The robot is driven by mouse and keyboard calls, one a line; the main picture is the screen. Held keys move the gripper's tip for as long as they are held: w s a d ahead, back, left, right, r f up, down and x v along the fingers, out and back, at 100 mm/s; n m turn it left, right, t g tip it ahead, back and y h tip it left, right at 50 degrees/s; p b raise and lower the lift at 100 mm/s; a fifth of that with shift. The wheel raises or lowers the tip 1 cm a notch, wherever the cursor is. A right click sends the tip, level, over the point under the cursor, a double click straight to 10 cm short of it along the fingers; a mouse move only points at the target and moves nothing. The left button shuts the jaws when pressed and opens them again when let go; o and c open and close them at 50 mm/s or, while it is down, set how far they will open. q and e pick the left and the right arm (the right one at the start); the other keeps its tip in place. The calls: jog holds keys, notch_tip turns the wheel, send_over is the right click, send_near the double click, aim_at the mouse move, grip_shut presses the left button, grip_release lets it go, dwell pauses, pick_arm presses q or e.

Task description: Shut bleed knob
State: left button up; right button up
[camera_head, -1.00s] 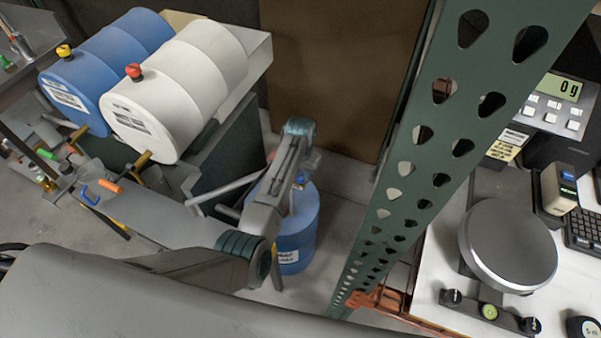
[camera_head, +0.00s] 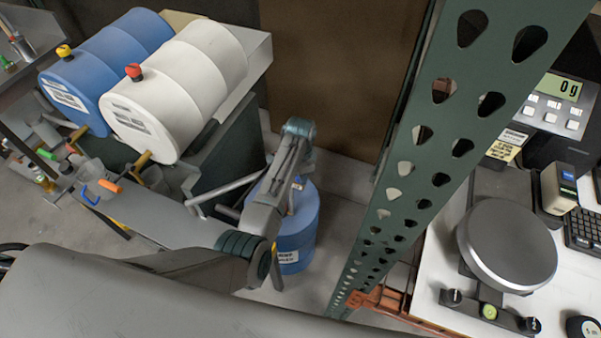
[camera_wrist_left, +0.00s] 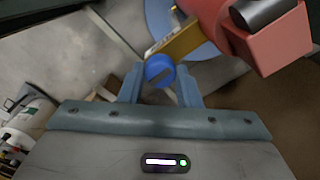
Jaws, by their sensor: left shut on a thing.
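A round blue knob (camera_wrist_left: 160,70) with a slot-like dark mark sits on the end of a brass fitting (camera_wrist_left: 178,42) in the left wrist view. The fitting runs up right to a red body (camera_wrist_left: 270,40) with a black cylindrical part. My left gripper (camera_wrist_left: 160,86) has one finger on each side of the knob and is shut on it. In the head view my left arm reaches in from the lower left, and its fingers are hidden behind its own links. My right gripper is not in view.
A blue drum (camera_head: 299,238) stands on the floor behind my arm. A white drum (camera_head: 190,85) and another blue drum (camera_head: 95,65) lie on a stand at upper left. A green perforated post (camera_head: 440,150) rises on the right, beside a scale (camera_head: 507,245) on a white bench.

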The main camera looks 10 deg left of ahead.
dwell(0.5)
pick_arm(q)
jog(key=o, duration=1)
notch_tip(320, 180, up, 11)
jog(key=b, duration=0.3)
jog(key=shift+f, duration=0.15)
